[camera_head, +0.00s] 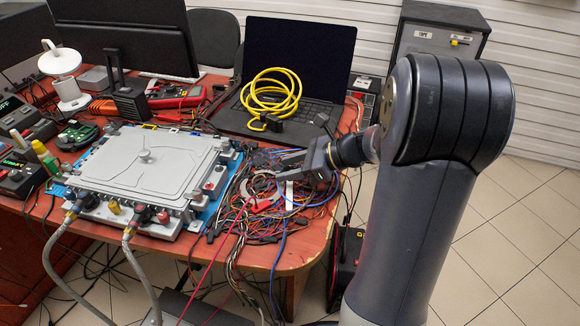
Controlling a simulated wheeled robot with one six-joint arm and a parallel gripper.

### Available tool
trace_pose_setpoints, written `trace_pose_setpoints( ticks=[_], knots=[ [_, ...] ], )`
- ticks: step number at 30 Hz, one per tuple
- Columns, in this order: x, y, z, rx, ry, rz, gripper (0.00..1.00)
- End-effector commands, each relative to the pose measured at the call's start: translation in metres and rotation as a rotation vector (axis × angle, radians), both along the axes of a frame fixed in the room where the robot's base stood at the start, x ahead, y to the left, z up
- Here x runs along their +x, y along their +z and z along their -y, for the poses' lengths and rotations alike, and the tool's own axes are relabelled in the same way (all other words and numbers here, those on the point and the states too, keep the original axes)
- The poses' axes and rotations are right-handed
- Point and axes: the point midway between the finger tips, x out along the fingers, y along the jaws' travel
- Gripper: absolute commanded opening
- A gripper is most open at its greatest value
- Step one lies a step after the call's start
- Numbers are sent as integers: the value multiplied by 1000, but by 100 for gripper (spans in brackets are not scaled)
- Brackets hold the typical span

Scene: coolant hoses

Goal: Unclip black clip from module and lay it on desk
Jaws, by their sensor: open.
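The module (145,165) is a flat grey metal unit on a blue mat on the red desk (290,255), left of centre. A small black clip (144,212) appears on its front edge, beside a red-tipped fitting. It is small, so I cannot tell exactly how it grips. Two grey hoses (131,255) join the module's front and hang over the desk edge. My gripper (285,163) is open and empty, right of the module, above a cable tangle and apart from the clip.
Tangled wires (262,205) cover the desk right of the module. A laptop (290,75) with a coiled yellow cable (270,95) stands behind. Meters and tools crowd the left, with a monitor (128,30) at the back. A little bare desk shows at the front right.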

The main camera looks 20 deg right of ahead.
Motion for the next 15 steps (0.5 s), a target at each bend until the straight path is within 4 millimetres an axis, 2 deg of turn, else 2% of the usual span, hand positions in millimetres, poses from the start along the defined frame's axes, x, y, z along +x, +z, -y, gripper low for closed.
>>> trace_pose_setpoints(
  ticks=[5,15],
  knots=[
    [-6,10,13,-1,-3,2,43],
    [-35,43,63,-2,-4,2,43]
  ],
)
